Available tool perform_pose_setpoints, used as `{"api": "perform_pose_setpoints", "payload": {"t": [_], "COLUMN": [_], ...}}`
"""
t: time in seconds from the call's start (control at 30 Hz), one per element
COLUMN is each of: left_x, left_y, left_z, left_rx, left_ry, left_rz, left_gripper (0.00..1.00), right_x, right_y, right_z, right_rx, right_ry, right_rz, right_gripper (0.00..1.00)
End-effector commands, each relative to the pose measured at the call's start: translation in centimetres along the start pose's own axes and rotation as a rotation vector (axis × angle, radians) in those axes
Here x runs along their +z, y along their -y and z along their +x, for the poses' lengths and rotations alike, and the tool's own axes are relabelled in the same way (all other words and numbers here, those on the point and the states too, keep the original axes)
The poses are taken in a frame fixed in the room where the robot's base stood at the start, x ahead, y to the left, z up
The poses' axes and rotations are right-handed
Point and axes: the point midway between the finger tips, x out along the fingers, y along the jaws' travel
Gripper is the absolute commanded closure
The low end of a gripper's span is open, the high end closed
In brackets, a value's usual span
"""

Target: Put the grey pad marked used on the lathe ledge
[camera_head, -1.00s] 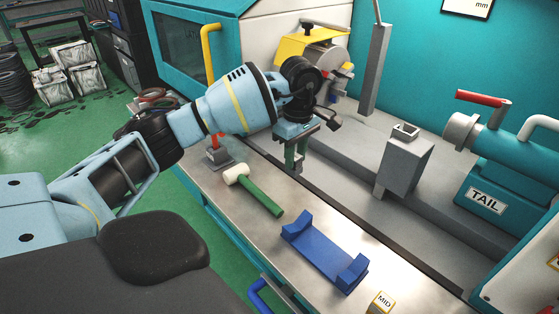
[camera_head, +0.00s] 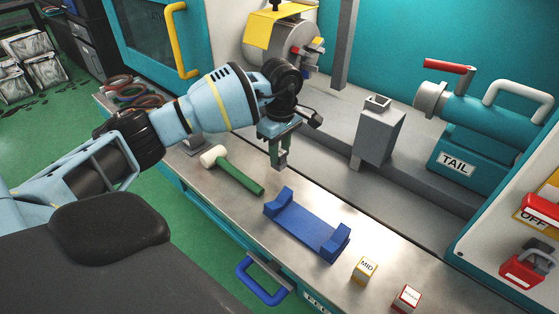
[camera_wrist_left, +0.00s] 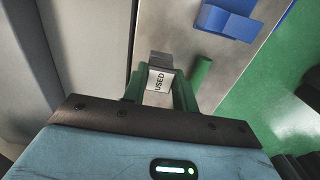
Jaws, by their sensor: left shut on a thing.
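The grey pad marked USED (camera_wrist_left: 158,80) is between the fingers of my left gripper (camera_wrist_left: 160,92) in the left wrist view. In the head view the left gripper (camera_head: 279,158) points down over the ledge, shut on the small grey pad (camera_head: 279,161). The lathe ledge (camera_head: 228,210) is the bare metal strip along the front of the lathe. The gripper is above its back part, behind the green-handled mallet (camera_head: 238,176); its exact height is hard to tell. My right gripper is not in view.
A blue cradle (camera_head: 306,226) lies on the ledge to the right of the mallet. A yellow block marked MID (camera_head: 364,270) and a red-and-white block (camera_head: 406,298) stand farther right. A grey post (camera_head: 378,135) stands behind. Cable rings (camera_head: 140,98) lie at the left end.

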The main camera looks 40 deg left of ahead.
Motion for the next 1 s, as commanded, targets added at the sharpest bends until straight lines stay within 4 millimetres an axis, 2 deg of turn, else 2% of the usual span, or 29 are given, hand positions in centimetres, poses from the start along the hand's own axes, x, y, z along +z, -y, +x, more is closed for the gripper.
{"api": "perform_pose_setpoints", "payload": {"t": [0.13,0.4,0.77,0.8,0.93,1.0], "left_x": [0.0,0.0,0.0,0.0,0.0,0.0], "left_y": [0.0,0.0,0.0,0.0,0.0,0.0], "left_z": [0.7,3.7,4.1,4.0,4.0,4.0], "left_rx": [-0.002,-0.001,-0.001,-0.001,-0.001,-0.001], "left_ry": [0.000,0.000,0.000,0.000,0.000,0.000], "left_rz": [0.000,-0.001,0.000,0.000,0.000,0.000], "left_gripper": [0.96,0.96,0.96,0.67,0.50,0.50], "right_x": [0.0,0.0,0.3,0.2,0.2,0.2], "right_y": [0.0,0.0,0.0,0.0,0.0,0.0], "right_z": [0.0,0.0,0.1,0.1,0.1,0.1], "right_rx": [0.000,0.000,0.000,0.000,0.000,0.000], "right_ry": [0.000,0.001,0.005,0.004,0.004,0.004], "right_rz": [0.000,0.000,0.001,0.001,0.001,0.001], "right_gripper": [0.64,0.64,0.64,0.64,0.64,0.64]}}
